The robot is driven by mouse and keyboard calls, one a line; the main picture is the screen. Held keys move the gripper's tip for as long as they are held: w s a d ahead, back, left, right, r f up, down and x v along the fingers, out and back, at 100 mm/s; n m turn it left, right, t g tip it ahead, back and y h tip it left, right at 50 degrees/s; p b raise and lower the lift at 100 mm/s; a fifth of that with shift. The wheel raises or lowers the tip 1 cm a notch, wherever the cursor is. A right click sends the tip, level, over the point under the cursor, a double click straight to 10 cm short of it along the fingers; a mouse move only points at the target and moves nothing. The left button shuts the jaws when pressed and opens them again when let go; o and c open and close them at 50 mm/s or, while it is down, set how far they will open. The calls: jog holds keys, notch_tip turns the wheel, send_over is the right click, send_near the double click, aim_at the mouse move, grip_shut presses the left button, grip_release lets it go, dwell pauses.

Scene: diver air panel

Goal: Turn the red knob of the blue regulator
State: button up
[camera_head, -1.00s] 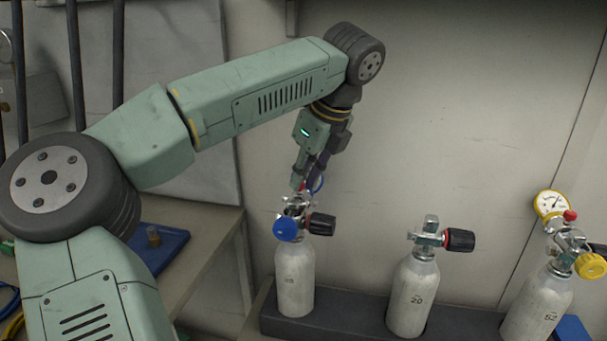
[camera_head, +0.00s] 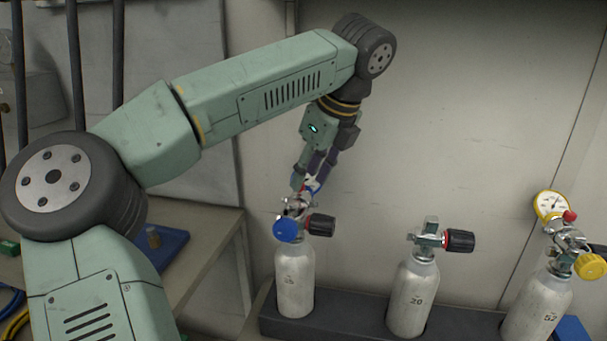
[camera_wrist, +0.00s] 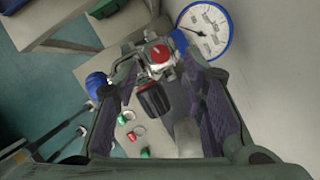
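The blue regulator sits on top of the left cylinder (camera_head: 295,280), with its blue handwheel (camera_head: 286,229) facing the front. In the wrist view its red knob (camera_wrist: 160,53) shows near top centre, beside a blue-rimmed gauge (camera_wrist: 204,30); the blue handwheel (camera_wrist: 96,86) is at the left. My gripper (camera_head: 311,184) points down just above the regulator. In the wrist view my gripper (camera_wrist: 160,68) is open, its fingers on either side of the red knob's line with gaps showing. Contact with the knob cannot be told. In the head view the fingers mostly hide the knob.
A black cylinder valve knob (camera_wrist: 153,98) lies just below the red knob. A middle cylinder (camera_head: 412,297) with a bare valve and a right cylinder (camera_head: 537,305) with a yellow regulator stand in the dark rack (camera_head: 345,316). A wall (camera_head: 430,110) rises behind.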

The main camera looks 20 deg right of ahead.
jog(key=s+d, duration=0.5)
jog(key=s, duration=0.4)
jog(key=shift+s, duration=0.4)
dwell(3.1)
